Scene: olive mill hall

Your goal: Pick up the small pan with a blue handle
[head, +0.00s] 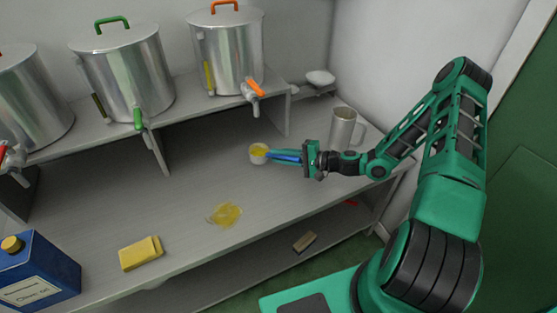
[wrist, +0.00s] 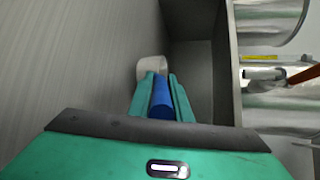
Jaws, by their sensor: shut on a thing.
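The small pan (head: 257,154) has a pale round bowl with something yellow inside and a blue handle (head: 285,157). It is on or just above the grey worktop, in front of the shelf that bears the steel tanks; I cannot tell whether it touches the worktop. My gripper (head: 274,155) comes from the right and is shut on the blue handle. In the wrist view the blue handle (wrist: 160,98) lies between the two green fingers, with the pale bowl (wrist: 151,67) beyond the fingertips.
Steel tanks with taps, one with an orange tap (head: 252,90), stand on the raised shelf behind. A steel jug (head: 343,127) stands close behind my wrist. A yellow spill (head: 225,214), a yellow sponge (head: 140,253) and a blue oil can (head: 38,272) are towards the front left.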

